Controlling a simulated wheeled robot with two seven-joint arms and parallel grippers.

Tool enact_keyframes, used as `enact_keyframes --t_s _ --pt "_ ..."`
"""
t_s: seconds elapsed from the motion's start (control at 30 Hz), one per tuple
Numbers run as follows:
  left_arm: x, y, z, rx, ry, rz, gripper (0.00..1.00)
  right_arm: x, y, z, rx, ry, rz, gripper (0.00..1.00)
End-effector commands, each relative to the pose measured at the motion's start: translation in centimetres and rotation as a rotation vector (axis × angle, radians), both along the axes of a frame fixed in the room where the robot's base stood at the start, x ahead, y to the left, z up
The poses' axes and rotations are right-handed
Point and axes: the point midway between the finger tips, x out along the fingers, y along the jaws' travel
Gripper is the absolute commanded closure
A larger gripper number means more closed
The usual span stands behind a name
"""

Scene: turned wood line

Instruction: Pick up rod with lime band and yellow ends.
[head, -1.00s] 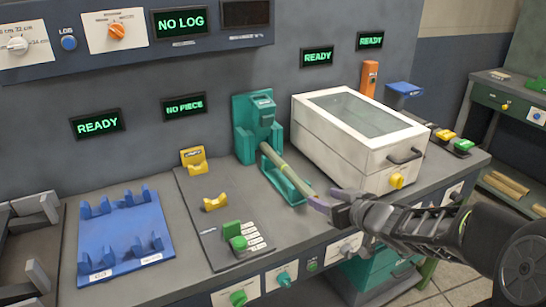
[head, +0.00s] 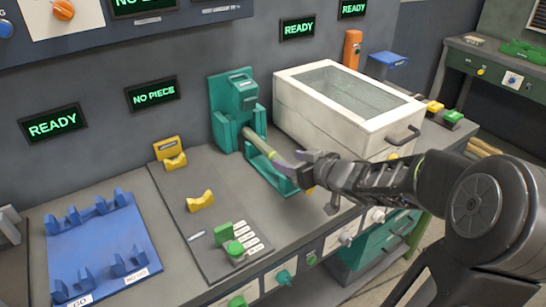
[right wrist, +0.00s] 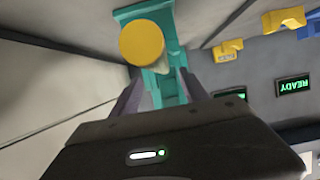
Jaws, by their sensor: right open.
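The pale lime rod (head: 258,143) lies in the teal holder (head: 232,105), sloping down toward the front. In the right wrist view its round yellow end (right wrist: 142,43) faces the camera, with the teal holder (right wrist: 165,15) behind it. My right gripper (head: 292,167) is open at the rod's near end, and its purple fingers partly hide that end in the head view. In the right wrist view the fingers (right wrist: 160,85) stand apart, and the yellow end sits just above them, toward the left finger. I cannot tell whether they touch it. My left gripper is out of view.
A white box with a glass lid (head: 350,110) stands right of the holder, close to my right arm. A blue rack (head: 100,245) lies at left. Yellow V-supports (head: 201,201) and a green button block (head: 232,240) sit on the grey plate.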

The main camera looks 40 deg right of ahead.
Motion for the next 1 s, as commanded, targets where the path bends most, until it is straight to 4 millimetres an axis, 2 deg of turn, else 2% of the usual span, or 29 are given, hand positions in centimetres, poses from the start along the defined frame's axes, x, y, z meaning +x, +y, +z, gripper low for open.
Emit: enact_keyframes --t_s 0.13,0.5,0.8,1.0 --pt "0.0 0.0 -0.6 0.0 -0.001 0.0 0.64 1.3 0.0 -0.8 0.0 0.002 0.001 0.47" --pt "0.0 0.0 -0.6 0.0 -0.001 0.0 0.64 1.8 0.0 -0.9 0.001 0.001 0.001 0.47" --pt "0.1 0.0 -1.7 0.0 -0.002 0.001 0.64 5.5 0.1 -2.5 0.001 0.002 0.001 0.47" --pt "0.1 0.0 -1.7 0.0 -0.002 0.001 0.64 6.3 0.1 -2.6 0.001 0.0 0.001 0.47"
